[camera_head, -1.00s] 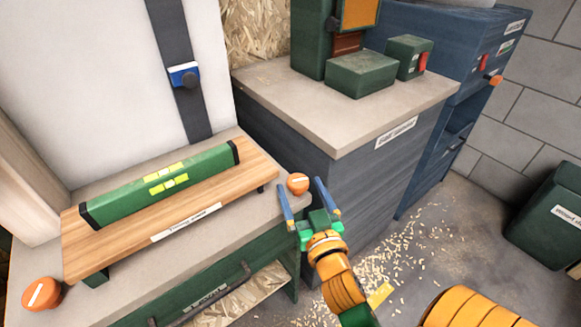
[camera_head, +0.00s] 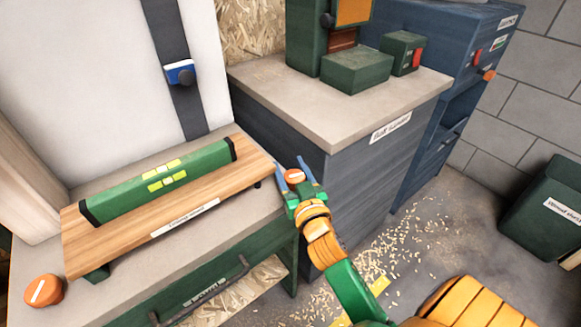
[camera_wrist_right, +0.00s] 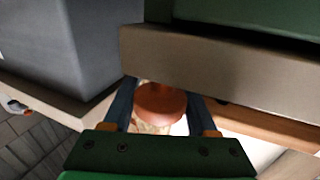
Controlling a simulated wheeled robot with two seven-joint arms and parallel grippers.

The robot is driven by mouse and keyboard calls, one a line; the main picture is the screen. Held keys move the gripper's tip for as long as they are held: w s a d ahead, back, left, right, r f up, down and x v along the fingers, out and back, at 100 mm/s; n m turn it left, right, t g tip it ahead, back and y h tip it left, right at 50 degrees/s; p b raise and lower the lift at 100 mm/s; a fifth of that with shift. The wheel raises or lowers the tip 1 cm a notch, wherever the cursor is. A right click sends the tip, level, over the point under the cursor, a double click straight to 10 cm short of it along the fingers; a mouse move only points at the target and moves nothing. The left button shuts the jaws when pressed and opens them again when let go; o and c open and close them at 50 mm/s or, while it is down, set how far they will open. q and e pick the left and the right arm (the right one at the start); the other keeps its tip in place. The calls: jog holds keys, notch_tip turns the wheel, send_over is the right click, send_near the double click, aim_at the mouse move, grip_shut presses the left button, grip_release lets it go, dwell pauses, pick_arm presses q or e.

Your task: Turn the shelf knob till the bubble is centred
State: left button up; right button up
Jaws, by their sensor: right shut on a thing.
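An orange knob (camera_head: 295,176) with a white mark on top sits at the right end of the wooden shelf (camera_head: 225,200). My right gripper (camera_head: 299,174) is shut on this knob, with one blue finger on each side. The right wrist view also shows the orange knob (camera_wrist_right: 160,103) between the fingers. A green spirit level (camera_head: 160,180) with yellow-green vials (camera_head: 165,176) lies along the shelf. The bubble is too small to place surely. A second orange knob (camera_head: 43,290) with a white mark is at the left end. My left gripper is not in view.
The shelf stands on a grey-topped bench (camera_head: 200,248) with a green front. A grey-topped cabinet (camera_head: 330,105) bearing green machine parts stands close behind my right gripper. A blue cabinet (camera_head: 455,85) and a green bin (camera_head: 548,215) are at the right. Shavings litter the floor.

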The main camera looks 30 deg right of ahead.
jog(key=shift+a+r+n+y+p, duration=0.1)
jog(key=shift+r+n+y+p, duration=0.15)
jog(key=shift+n+y+p, duration=0.3)
jog(key=shift+f+y, duration=0.1)
jog(key=shift+y, duration=0.25)
jog(key=shift+a+f, duration=0.1)
jog(key=shift+f, duration=0.05)
jog(key=o, duration=1.4)
jog(key=shift+c, duration=0.2)
jog(key=s+a, duration=0.1)
jog(key=s, duration=0.6)
